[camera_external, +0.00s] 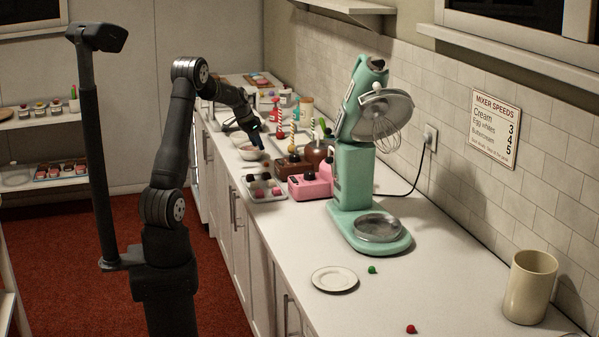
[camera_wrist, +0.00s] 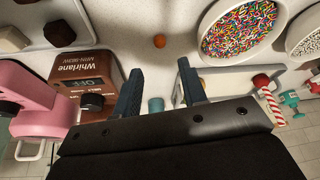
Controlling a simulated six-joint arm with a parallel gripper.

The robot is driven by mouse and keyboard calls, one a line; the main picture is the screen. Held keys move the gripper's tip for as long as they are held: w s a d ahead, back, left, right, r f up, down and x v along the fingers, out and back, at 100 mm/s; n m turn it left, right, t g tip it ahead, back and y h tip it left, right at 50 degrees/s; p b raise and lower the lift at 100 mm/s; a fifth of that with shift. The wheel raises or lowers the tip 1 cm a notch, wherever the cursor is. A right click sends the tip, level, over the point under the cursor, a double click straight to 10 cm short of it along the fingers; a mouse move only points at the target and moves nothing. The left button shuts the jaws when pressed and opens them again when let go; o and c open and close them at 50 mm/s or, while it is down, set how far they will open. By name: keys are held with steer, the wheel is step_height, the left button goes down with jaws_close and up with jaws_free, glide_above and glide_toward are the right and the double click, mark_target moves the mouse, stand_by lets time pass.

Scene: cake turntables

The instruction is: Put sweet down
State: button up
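My gripper (camera_wrist: 160,78) is open in the wrist view, its two dark fingers apart with no sweet held between them. A small orange ball-shaped sweet (camera_wrist: 159,41) lies on the pale counter just beyond the fingertips. In the external view my gripper (camera_external: 257,141) is low over the far part of the counter, close to a bowl (camera_external: 251,153); the orange sweet cannot be made out there. A green sweet (camera_external: 372,269) and a red sweet (camera_external: 411,329) lie on the near counter, far from my gripper.
A brown Whirlane box (camera_wrist: 95,80) and a pink machine (camera_wrist: 35,100) stand left of the fingers. A sprinkle bowl (camera_wrist: 243,30) is at right. A sweets tray (camera_external: 264,187), green mixer (camera_external: 354,180), white plate (camera_external: 335,279) and beige canister (camera_external: 530,287) stand along the counter.

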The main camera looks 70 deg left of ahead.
mark_target(264, 167)
steer(key=v, duration=0.4)
steer(key=shift+s, duration=0.1)
steer(key=x, duration=1.2)
steer(key=shift+r, duration=1.6)
